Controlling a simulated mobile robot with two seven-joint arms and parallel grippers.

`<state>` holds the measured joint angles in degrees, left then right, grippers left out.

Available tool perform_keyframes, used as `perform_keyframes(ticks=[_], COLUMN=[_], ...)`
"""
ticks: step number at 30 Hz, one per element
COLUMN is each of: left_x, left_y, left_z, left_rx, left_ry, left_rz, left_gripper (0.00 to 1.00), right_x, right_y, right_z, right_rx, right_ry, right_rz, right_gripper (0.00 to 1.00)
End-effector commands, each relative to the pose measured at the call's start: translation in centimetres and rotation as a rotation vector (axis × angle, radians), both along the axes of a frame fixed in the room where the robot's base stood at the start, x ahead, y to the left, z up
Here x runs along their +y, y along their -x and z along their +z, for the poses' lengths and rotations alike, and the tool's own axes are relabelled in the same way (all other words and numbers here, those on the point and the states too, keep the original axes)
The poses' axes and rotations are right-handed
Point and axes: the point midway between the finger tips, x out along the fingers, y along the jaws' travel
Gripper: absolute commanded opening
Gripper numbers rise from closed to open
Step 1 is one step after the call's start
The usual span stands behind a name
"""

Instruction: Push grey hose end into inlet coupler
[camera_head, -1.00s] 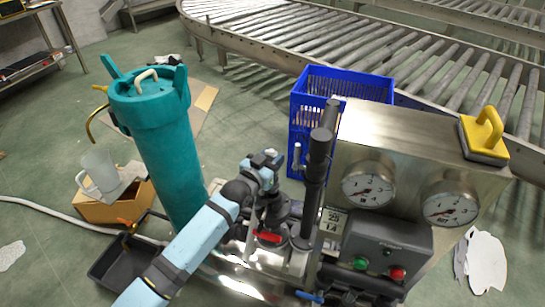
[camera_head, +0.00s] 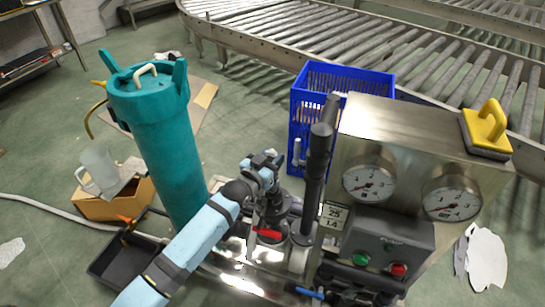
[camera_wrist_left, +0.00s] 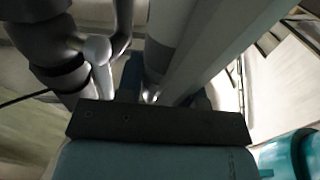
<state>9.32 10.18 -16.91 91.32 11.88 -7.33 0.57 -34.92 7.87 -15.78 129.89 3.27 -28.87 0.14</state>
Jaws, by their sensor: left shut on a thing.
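My left arm reaches in from the lower left in the head view. Its gripper (camera_head: 256,222) points down among the pipework beside the steel machine, close to a red lever (camera_head: 266,233). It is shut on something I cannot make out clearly. In the left wrist view, pale grey tube-like shapes (camera_wrist_left: 172,45) lie beyond my dark gripper body. A pale grey hose (camera_head: 48,208) runs over the floor at the left toward the black tray; its end is not clearly visible. I cannot pick out the inlet coupler. My right gripper is not in view.
A teal cylinder (camera_head: 165,150) stands left of my gripper, and a dark upright pipe (camera_head: 317,165) stands right of it. The steel machine (camera_head: 410,130) carries gauges and buttons. A blue crate (camera_head: 345,80) stands behind. A black tray (camera_head: 110,270) lies lower left.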

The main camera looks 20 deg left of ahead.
Motion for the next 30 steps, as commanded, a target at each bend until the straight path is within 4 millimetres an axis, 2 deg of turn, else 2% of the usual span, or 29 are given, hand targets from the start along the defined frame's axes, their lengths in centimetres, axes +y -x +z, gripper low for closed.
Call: perform_keyframes(ticks=[30], left_x=[0.0], left_y=[0.0], left_z=[-2.6], left_rx=[-0.001], left_ry=[0.000], left_rz=[0.000], left_gripper=[0.00], right_x=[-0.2], right_y=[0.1], right_z=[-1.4], right_rx=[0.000], right_ry=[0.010], right_rz=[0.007], right_gripper=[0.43])
